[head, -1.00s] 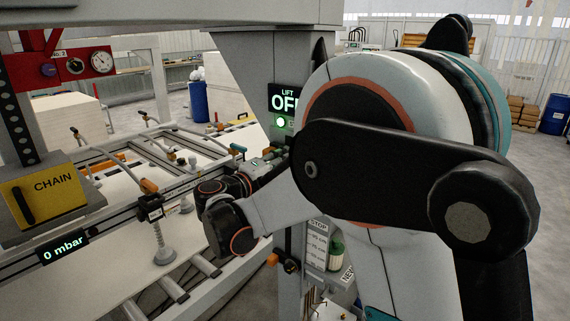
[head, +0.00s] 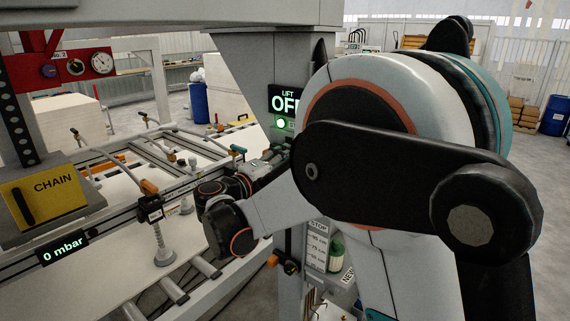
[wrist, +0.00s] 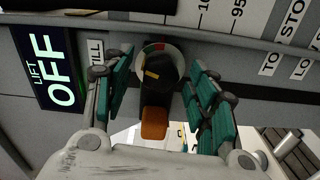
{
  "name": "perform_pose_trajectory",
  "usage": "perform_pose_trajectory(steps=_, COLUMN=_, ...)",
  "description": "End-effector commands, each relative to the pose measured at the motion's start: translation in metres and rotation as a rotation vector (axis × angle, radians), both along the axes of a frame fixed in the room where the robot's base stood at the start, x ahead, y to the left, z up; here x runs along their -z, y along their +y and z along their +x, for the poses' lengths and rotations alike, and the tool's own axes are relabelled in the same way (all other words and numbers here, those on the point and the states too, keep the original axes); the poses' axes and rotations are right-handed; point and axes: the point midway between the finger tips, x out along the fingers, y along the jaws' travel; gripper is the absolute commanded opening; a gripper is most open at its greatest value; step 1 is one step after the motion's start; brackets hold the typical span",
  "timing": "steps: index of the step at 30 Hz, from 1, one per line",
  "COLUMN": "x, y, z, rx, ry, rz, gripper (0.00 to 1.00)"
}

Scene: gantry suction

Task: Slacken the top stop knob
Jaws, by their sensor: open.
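In the wrist view, a black knob piece (wrist: 155,92) with a yellow mark and an orange end (wrist: 154,123) sits in front of a round disc with a red and green ring (wrist: 147,57). It appears to be the top stop knob; a partly cut-off "TO… STOP" label (wrist: 283,50) is to its right. My gripper (wrist: 162,72) is open, its teal-padded fingers on either side of the knob. I see gaps on both sides and no clear contact. In the head view my gripper (head: 268,163) reaches the column, and my arm hides the knob.
The lit "LIFT OFF" panel (wrist: 52,70) is close to the left finger in the wrist view. In the head view, another black and orange stop piece (head: 284,262) is lower on the column, beside a scale (head: 317,245). The suction frame (head: 150,208) is to the left.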

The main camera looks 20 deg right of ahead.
Motion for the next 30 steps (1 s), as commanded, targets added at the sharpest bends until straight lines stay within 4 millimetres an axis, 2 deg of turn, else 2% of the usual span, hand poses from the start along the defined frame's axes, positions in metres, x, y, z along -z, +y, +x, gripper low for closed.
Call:
perform_pose_trajectory(steps=5, x=0.000, y=0.008, z=-0.005, rx=-0.002, ry=0.000, rz=0.000, gripper=0.53)
perform_pose_trajectory(steps=15, x=0.000, y=0.061, z=-0.043, rx=-0.004, ry=0.000, rz=0.000, gripper=0.53)
perform_pose_trajectory(steps=21, x=0.000, y=0.086, z=-0.062, rx=-0.002, ry=0.000, rz=0.000, gripper=0.53)
perform_pose_trajectory(steps=30, x=0.000, y=0.098, z=-0.071, rx=0.000, ry=0.000, rz=0.000, gripper=0.53)
